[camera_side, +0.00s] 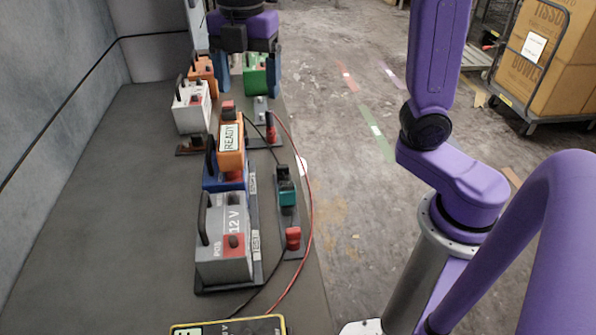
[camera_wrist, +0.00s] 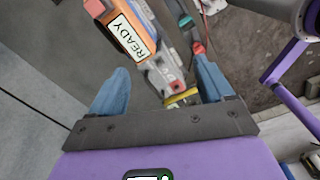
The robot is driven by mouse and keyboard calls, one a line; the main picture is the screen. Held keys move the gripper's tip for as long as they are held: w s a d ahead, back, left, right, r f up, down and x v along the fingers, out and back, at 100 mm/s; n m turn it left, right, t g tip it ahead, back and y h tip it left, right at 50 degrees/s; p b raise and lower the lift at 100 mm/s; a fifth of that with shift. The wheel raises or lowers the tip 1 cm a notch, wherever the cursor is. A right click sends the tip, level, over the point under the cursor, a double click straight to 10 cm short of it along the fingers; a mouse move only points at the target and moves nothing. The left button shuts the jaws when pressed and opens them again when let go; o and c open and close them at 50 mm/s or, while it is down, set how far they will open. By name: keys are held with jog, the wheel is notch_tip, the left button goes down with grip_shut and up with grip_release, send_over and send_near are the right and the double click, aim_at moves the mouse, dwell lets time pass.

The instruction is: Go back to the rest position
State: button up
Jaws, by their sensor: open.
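My gripper (camera_side: 248,84) is at the top of the side view, with its two blue fingers apart and pointing down. In the wrist view the fingers (camera_wrist: 160,72) are also spread, and nothing is held between them. A green battery (camera_side: 256,74) shows between the fingers in the side view; I cannot tell how far behind them it stands. An orange battery with a READY label (camera_side: 231,148) stands in the row nearer the camera. It also shows at the top of the wrist view (camera_wrist: 124,28).
A blue battery (camera_side: 224,178) and a grey 12 V battery (camera_side: 224,240) stand in the near row. White (camera_side: 191,112) and orange (camera_side: 203,76) batteries stand farther back. Red and black cables (camera_side: 311,190) run along the right side. A cart with boxes (camera_side: 548,62) is at the upper right.

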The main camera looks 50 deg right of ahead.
jog(key=s+d+f+m, duration=0.4)
jog(key=s+f+m, duration=0.1)
jog(key=s, duration=0.5)
jog(key=s+d+f+m, duration=0.5)
jog(key=s+f, duration=0.3)
jog(key=s, duration=0.3)
jog(key=shift+s, duration=0.25)
jog(key=shift+d, duration=0.1)
dwell(0.7)
